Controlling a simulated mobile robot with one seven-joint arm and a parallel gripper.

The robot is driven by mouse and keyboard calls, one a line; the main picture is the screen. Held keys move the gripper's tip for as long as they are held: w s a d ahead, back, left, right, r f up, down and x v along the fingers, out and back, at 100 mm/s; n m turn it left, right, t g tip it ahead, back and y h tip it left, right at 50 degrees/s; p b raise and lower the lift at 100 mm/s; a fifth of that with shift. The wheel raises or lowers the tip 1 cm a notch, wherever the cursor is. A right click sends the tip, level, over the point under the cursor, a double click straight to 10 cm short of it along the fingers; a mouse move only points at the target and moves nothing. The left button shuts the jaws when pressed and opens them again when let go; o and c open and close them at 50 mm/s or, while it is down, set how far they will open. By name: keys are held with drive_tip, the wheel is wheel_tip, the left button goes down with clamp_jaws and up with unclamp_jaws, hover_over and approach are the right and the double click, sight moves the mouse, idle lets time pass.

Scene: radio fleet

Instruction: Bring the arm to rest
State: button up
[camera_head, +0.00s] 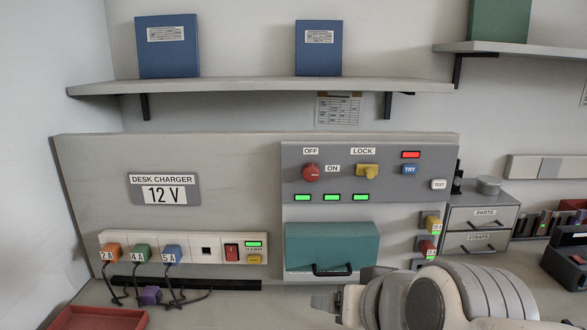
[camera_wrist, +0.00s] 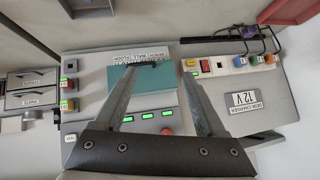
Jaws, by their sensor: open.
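My gripper (camera_wrist: 157,70) is open in the wrist view, its two long grey fingers apart with nothing between them. Beyond the fingers, the teal door (camera_wrist: 150,79) and the grey switch panel show upside down. In the head view my arm comes in at the lower right, in front of the bench below the teal door (camera_head: 332,248). Part of the gripper's end shows there (camera_head: 326,300), and its fingers are mostly hidden or too small to make out.
The panel has a red knob (camera_head: 311,172), a yellow lock knob (camera_head: 367,171) and lit green lamps. Coloured plugs (camera_head: 141,253) with black cables stand in the charger strip at left. A red tray (camera_head: 98,318) lies front left. Drawers (camera_head: 481,228) and a dark bin (camera_head: 566,262) stand right.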

drive_tip(key=s+d+f+g+h, duration=0.2)
drive_tip(key=s+d+f+g, duration=0.1)
drive_tip(key=s+d, duration=0.25)
wheel_tip(320, 180, up, 16)
drive_tip(key=d+p, duration=0.1)
drive_tip(key=p, duration=1.5)
drive_tip(key=shift+d, duration=0.3)
drive_tip(key=shift+f, duration=0.1)
